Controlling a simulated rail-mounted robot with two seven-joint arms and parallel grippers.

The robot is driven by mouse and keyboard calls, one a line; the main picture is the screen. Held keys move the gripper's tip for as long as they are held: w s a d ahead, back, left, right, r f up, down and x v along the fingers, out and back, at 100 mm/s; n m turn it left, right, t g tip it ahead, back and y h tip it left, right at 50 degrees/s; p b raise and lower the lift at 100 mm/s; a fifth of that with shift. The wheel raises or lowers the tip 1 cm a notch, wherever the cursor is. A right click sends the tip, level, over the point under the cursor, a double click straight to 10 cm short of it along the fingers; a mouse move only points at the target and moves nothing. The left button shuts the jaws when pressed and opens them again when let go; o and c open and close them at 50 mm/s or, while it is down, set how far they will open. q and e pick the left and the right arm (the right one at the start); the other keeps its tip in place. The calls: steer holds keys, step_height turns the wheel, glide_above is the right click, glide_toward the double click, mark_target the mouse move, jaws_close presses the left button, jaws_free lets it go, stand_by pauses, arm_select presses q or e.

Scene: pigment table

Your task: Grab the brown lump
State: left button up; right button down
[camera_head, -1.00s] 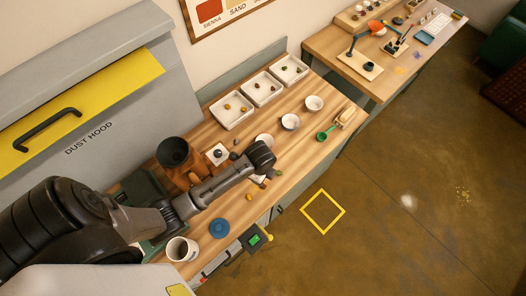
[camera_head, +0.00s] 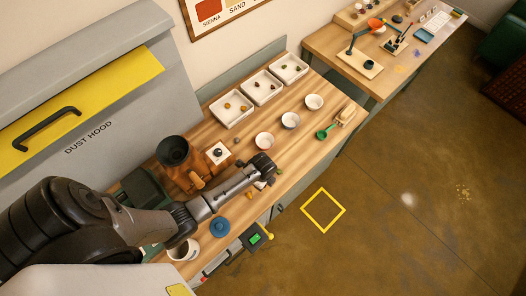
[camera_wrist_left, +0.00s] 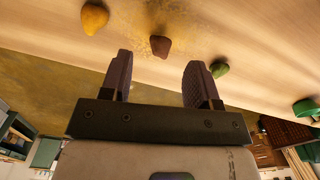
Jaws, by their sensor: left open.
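The brown lump (camera_wrist_left: 160,46) lies on the wooden table in the left wrist view, just beyond and roughly between my fingertips, not touched. A yellow lump (camera_wrist_left: 94,18) lies to its left and a green lump (camera_wrist_left: 220,69) lies to its right, close to the right finger. My left gripper (camera_wrist_left: 158,78) is open and empty. In the head view, my left gripper (camera_head: 266,170) is low over the front part of the table. The brown lump cannot be made out there, beside or under the gripper. My right gripper is not in view.
White trays with lumps (camera_head: 232,123) stand at the back of the table. A dark mortar-like bowl (camera_head: 174,152) is left of my arm.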

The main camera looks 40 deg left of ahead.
arm_select(q)
steer(key=shift+f, duration=1.7)
steer(key=shift+c, duration=0.5)
steer(key=c, duration=0.9)
